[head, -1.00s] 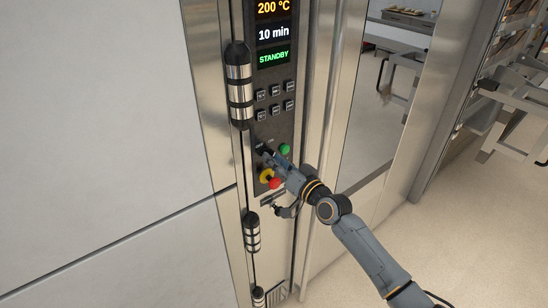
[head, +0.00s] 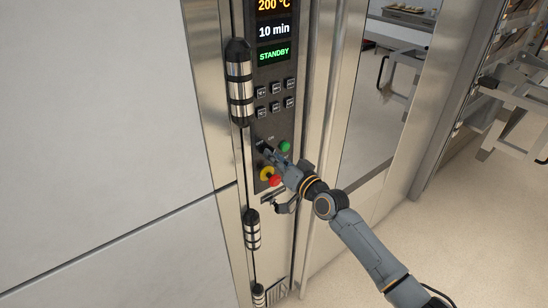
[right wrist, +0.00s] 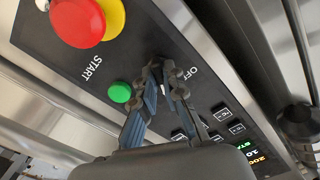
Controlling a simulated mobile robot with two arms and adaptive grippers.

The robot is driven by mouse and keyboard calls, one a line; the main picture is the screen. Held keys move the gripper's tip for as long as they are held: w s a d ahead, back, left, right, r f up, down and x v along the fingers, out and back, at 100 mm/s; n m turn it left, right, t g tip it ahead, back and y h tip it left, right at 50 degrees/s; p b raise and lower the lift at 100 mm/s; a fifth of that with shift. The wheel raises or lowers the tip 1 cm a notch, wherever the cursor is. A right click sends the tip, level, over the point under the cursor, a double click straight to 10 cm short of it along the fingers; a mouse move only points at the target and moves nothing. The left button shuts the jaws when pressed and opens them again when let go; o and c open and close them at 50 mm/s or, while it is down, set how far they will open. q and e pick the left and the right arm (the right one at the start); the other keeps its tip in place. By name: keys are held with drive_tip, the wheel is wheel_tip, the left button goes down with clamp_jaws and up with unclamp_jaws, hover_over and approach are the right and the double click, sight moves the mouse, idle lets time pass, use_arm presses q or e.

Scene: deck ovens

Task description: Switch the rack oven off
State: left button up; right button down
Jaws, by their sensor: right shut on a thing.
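The rack oven's dark control panel (head: 279,125) stands upright on the front post. Its display (head: 274,55) reads 200 °C, 10 min and STANDBY in green. My right gripper (head: 266,151) is at the lower panel, left of the green start button (head: 285,146) and above the red stop button (head: 274,181) with its yellow collar. In the right wrist view the fingertips (right wrist: 164,66) are close together at the panel beside the OFF lettering (right wrist: 196,70), shut on the dark switch. The fingers hide most of the switch, so its exact position cannot be read. My left gripper is not in view.
Two rows of small keys (head: 276,96) sit under the display. Black-and-steel hinges (head: 239,82) run down the panel's left edge. A metal rack (head: 525,95) stands far right over clear floor.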

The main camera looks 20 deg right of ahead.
drive_tip(key=shift+f, duration=0.1)
drive_tip(key=n+b, duration=0.1)
drive_tip(key=n, duration=0.1)
drive_tip(key=shift+n, duration=0.3)
drive_tip(key=n, duration=0.2)
drive_tip(key=shift+n+b, duration=0.3)
drive_tip(key=n, duration=0.3)
drive_tip(key=shift+n+b, duration=0.4)
drive_tip(key=shift+n, duration=1.3)
drive_tip(key=c, duration=1.4)
unclamp_jaws()
